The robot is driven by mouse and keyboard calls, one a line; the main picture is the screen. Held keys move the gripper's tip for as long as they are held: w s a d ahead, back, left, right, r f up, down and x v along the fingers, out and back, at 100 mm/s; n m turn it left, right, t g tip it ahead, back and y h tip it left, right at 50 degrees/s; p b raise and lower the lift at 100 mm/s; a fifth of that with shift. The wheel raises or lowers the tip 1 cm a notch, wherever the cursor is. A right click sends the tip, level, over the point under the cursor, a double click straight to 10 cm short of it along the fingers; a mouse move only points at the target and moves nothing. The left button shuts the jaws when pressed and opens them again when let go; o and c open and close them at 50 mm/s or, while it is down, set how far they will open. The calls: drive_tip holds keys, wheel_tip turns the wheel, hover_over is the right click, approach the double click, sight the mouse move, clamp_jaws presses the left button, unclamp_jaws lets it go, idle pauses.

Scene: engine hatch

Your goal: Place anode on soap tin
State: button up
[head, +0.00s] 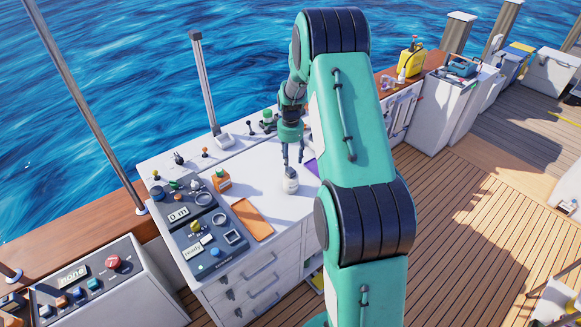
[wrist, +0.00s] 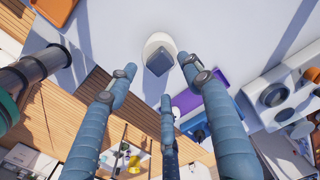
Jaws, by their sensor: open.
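A small dark grey block, which looks like the anode (wrist: 160,57), rests on top of a white round container, which looks like the soap tin (wrist: 154,40). In the head view the white tin (head: 290,185) stands upright on the pale counter, with the dark block (head: 290,172) at its top. My gripper (head: 291,163) points down just above them. In the wrist view its fingers (wrist: 157,72) are spread apart, with the block and tin beyond the fingertips. The gripper is open, and I see no finger closed on the block.
An orange tray (head: 252,219) and an orange-brown bottle (head: 221,180) are left of the tin. A control panel (head: 205,228) lies farther left. A purple flat item (head: 311,168) is close on the right, partly behind my arm. Levers (head: 268,121) stand at the back.

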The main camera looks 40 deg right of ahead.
sight(290, 170)
drive_tip(key=shift+r, duration=2.85)
drive_tip(key=s+a+r+n+t, duration=0.1)
drive_tip(key=s+a+r+n, duration=0.35)
drive_tip(key=a+r, duration=0.65)
drive_tip(key=s+a+r+n+t, duration=0.1)
drive_tip(key=s+a+r+n, duration=0.4)
drive_tip(key=a+r, duration=0.65)
drive_tip(key=s+a+r+n+t, duration=0.1)
drive_tip(key=s+a, duration=0.3)
drive_tip(key=s, duration=0.5)
drive_tip(key=s+a+r+n+t, duration=0.1)
drive_tip(key=s+a+r+n, duration=0.2)
drive_tip(key=s, duration=0.5)
drive_tip(key=s+a+r+n+t, duration=0.1)
drive_tip(key=s+a+r+n, duration=0.2)
drive_tip(key=s+a, duration=0.4)
drive_tip(key=s+n, duration=0.1)
drive_tip(key=s, duration=0.1)
drive_tip(key=shift+s+a+t, duration=0.25)
drive_tip(key=shift+s+t, duration=0.05)
drive_tip(key=shift+s, duration=0.05)
